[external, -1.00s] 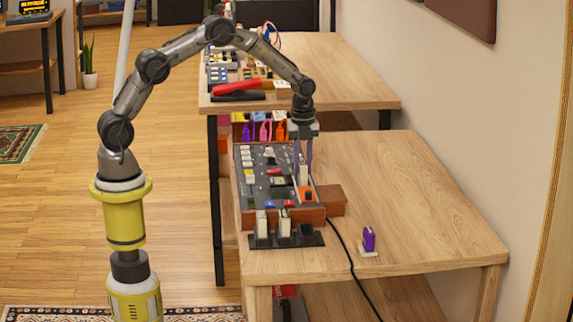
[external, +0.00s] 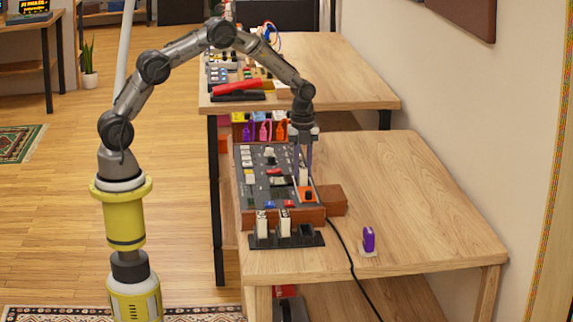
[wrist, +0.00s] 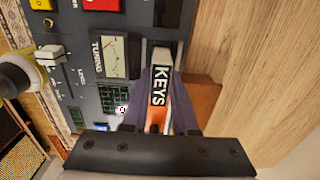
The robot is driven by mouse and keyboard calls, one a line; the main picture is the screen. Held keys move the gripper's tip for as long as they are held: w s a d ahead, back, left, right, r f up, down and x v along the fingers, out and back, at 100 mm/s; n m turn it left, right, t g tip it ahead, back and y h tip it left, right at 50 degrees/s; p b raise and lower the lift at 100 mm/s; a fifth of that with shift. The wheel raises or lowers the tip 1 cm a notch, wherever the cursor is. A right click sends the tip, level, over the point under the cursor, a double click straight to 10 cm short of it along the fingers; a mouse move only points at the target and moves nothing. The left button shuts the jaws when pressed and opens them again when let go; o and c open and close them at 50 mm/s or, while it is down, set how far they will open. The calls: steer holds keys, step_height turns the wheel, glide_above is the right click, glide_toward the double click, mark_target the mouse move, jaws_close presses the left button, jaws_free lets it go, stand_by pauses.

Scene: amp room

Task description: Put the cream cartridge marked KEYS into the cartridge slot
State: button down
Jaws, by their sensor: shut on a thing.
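The cream cartridge (external: 303,177) is held upright between the purple-grey fingers of my gripper (external: 303,172). In the wrist view the black KEYS label shows on the cartridge (wrist: 159,84), between the two fingers of my gripper (wrist: 162,75). The orange cartridge slot (external: 309,195) is at the right side of the dark console, directly below the cartridge. Part of its orange surface also shows in the wrist view (wrist: 154,128). The cartridge's lower end is at the slot, but I cannot tell whether it is inside the opening.
The dark console (external: 262,190) with knobs and buttons fills the table's left part. In front is a black rack (external: 262,241) with two cream cartridges.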

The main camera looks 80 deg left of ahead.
steer(key=shift+f, duration=0.1)
stand_by(0.3)
steer(key=shift+c, duration=1)
jaws_free()
steer(key=shift+r, duration=3.5)
